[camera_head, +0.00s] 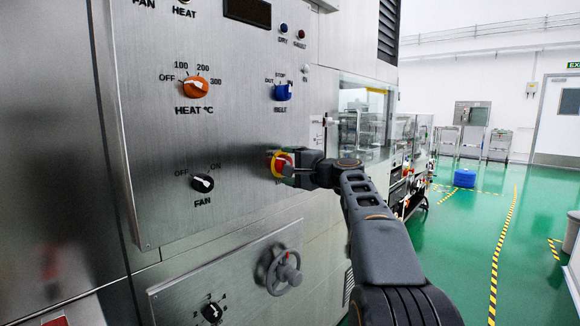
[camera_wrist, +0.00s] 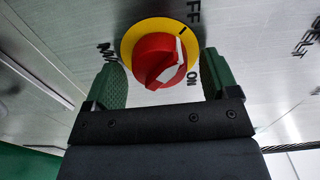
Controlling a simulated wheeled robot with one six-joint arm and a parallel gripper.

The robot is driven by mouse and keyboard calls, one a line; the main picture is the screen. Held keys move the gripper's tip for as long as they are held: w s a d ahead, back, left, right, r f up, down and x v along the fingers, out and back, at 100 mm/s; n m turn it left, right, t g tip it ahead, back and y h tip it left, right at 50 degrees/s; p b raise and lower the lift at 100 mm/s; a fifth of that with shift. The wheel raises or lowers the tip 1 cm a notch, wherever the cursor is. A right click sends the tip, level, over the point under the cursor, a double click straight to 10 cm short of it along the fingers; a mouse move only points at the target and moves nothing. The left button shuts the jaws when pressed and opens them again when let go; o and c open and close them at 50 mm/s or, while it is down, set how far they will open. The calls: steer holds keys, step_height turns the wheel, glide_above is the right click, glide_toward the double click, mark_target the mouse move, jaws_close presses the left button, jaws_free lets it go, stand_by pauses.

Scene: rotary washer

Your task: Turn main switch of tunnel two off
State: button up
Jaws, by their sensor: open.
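The main switch, a red rotary knob on a yellow round plate, is on the steel panel (camera_head: 276,164); in the wrist view the knob (camera_wrist: 158,60) fills the middle. The word OFF, partly cut off, shows above it and ON at its lower right. A white mark on the knob faces the ON side. My gripper (camera_head: 287,168) is at the panel in front of the switch. In the wrist view its open green fingers (camera_wrist: 162,57) stand on either side of the knob, with a gap visible on both sides. In the head view my gripper partly hides the switch.
On the same panel are an orange heat knob (camera_head: 195,87), a blue belt knob (camera_head: 283,92) and a black fan knob (camera_head: 202,183). A grey handwheel (camera_head: 283,270) sticks out below. The green floor (camera_head: 470,260) to the right is mostly clear.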

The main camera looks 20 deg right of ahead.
steer(key=v, duration=1.3)
steer(key=shift+s+d+p, duration=0.2)
steer(key=shift+s+p, duration=0.1)
steer(key=s+a+n+g+h+p, duration=0.1)
steer(key=s+a+n+g+p, duration=0.1)
steer(key=a+g+p, duration=0.4)
steer(key=s+a+n+g+p, duration=0.1)
steer(key=s+a+n+p, duration=0.1)
steer(key=a+p, duration=0.65)
steer(key=s+a+f+n+g+h+p, duration=0.1)
steer(key=s+n+g+h+p, duration=0.2)
steer(key=s+p, duration=0.4)
steer(key=s+a+f+n+g+h+p, duration=0.1)
steer(key=s+a+n+g+h+p, duration=0.1)
steer(key=s+n+p, duration=0.4)
steer(key=s+h+p, duration=0.1)
steer(key=p, duration=0.3)
steer(key=shift+a+g, duration=0.3)
steer(key=shift+g, duration=0.1)
